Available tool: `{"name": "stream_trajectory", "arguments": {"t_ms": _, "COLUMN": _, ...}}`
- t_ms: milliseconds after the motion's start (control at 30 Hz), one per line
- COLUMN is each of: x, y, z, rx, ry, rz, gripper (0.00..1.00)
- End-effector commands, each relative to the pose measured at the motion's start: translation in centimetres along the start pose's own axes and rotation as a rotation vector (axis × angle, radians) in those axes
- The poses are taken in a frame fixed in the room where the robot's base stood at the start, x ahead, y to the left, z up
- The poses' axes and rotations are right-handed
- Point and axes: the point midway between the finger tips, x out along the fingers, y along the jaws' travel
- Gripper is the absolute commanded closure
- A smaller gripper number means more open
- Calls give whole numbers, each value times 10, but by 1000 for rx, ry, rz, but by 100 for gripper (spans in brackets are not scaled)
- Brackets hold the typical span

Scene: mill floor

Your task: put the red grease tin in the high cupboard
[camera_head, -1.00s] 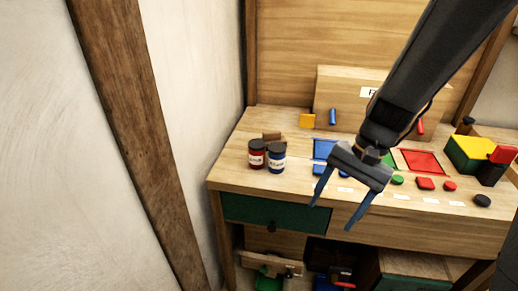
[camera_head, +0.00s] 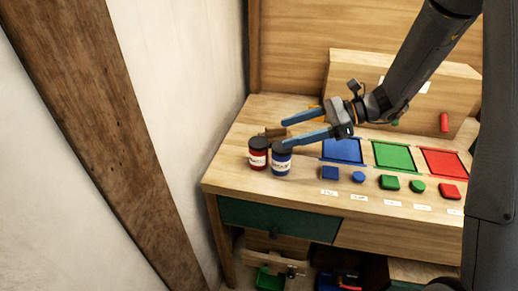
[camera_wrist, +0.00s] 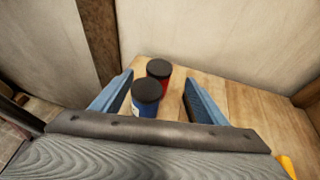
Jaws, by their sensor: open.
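The red grease tin (camera_head: 258,154), with a dark lid and a pale label, stands upright on the left part of the workbench. A blue tin (camera_head: 281,159) with a dark lid stands close beside it on the right. My gripper (camera_head: 284,133) is open and empty, its blue fingers pointing left toward the tins. In the wrist view, the blue tin (camera_wrist: 145,100) is nearer and the red tin (camera_wrist: 159,73) is behind it, partly hidden; both appear between the open fingers (camera_wrist: 157,92). I do not see a high cupboard.
Blue, green and red squares (camera_head: 394,156) mark the bench, with several coloured pieces in front. A wooden box (camera_head: 440,90) stands at the back. A wall (camera_head: 180,70) closes off the left side.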

Motion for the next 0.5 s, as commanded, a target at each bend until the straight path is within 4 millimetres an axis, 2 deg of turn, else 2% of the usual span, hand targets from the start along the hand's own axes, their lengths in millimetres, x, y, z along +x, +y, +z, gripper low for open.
{"name": "stream_trajectory", "arguments": {"t_ms": 233, "x": 40, "y": 1, "z": 0, "rx": 2, "ry": 1, "rz": -1, "gripper": 33}}
{"name": "stream_trajectory", "arguments": {"t_ms": 500, "x": 60, "y": 0, "z": -1, "rx": 2, "ry": 2, "rz": -2, "gripper": 33}}
